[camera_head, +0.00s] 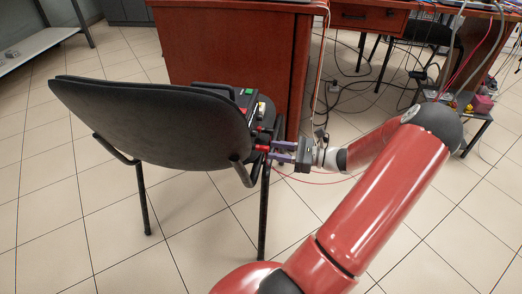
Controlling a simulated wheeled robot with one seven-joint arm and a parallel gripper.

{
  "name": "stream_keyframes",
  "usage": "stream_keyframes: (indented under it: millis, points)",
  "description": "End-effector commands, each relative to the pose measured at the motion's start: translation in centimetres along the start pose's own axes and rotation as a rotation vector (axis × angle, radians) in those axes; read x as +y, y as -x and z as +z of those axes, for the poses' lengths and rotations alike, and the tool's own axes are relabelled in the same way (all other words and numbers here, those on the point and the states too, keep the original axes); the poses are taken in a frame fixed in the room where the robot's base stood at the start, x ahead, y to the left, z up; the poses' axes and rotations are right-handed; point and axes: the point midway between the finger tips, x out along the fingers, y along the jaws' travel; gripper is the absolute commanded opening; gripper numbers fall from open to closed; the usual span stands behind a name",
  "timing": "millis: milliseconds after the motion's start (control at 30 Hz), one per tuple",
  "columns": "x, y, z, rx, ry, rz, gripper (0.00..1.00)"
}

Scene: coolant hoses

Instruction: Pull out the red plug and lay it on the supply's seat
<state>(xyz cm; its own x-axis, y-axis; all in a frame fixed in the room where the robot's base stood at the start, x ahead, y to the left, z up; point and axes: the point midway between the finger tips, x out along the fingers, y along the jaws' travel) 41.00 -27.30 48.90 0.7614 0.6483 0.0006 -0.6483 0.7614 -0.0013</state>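A black office chair (160,125) stands left of centre, its backrest toward me and hiding most of the seat. On the seat is a dark box, seemingly the supply (246,104), with a green patch on top. Small red parts show at its near right side; one, apparently the red plug (262,148), sticks out toward my gripper (272,151). The gripper comes in from the right, its two pale purple fingers level with the plug and their tips at or very near it. The view is too small to tell whether they are closed on it.
A reddish-brown desk (235,50) stands right behind the chair. The chair's armrest (243,174) is just below and left of the gripper. A thin red cable (318,183) hangs below the gripper. Dark cables lie under the desk at right. The tiled floor in front is clear.

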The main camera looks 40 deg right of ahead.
Motion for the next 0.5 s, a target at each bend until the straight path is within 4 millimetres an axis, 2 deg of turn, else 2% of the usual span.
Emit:
stream_keyframes:
  millis: [200, 500]
  points:
    - [0.1, -2.7, 0.1, -0.001, -0.003, 0.004, 0.37]
    - [0.1, -3.8, 0.0, 0.001, -0.001, 0.002, 0.37]
